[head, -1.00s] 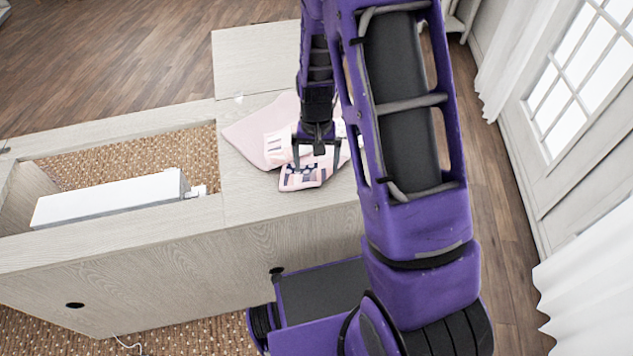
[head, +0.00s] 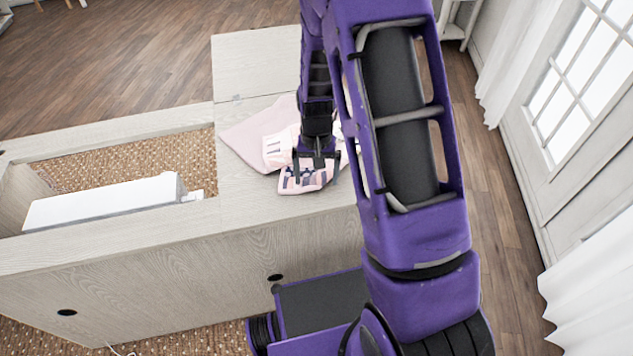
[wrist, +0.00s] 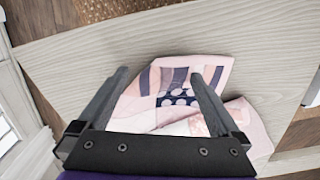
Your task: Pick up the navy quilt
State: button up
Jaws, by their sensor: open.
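The quilt (head: 300,179), pink with navy patches, lies folded on the cabinet top near its front edge. In the wrist view the quilt (wrist: 178,97) shows navy and mauve strips and a navy patch with pale dots between my fingers. My gripper (head: 316,178) is open over the quilt, its fingers pointing down on either side of the navy patches. In the wrist view my gripper (wrist: 160,75) has its fingers wide apart with nothing clamped. I cannot tell whether the fingertips touch the cloth.
A white sewing machine (head: 105,200) sits in the cabinet's opening at left. The cabinet top (head: 245,200) is bare in front of the cloths.

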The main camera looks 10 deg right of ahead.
jog(key=shift+f, duration=0.35)
jog(key=shift+c, duration=0.2)
grip_shut()
dwell(0.5)
jog(key=shift+r, duration=0.1)
notch_tip(320, 180, up, 12)
jog(key=p, duration=0.5)
notch_tip(320, 180, up, 9)
dwell(0.5)
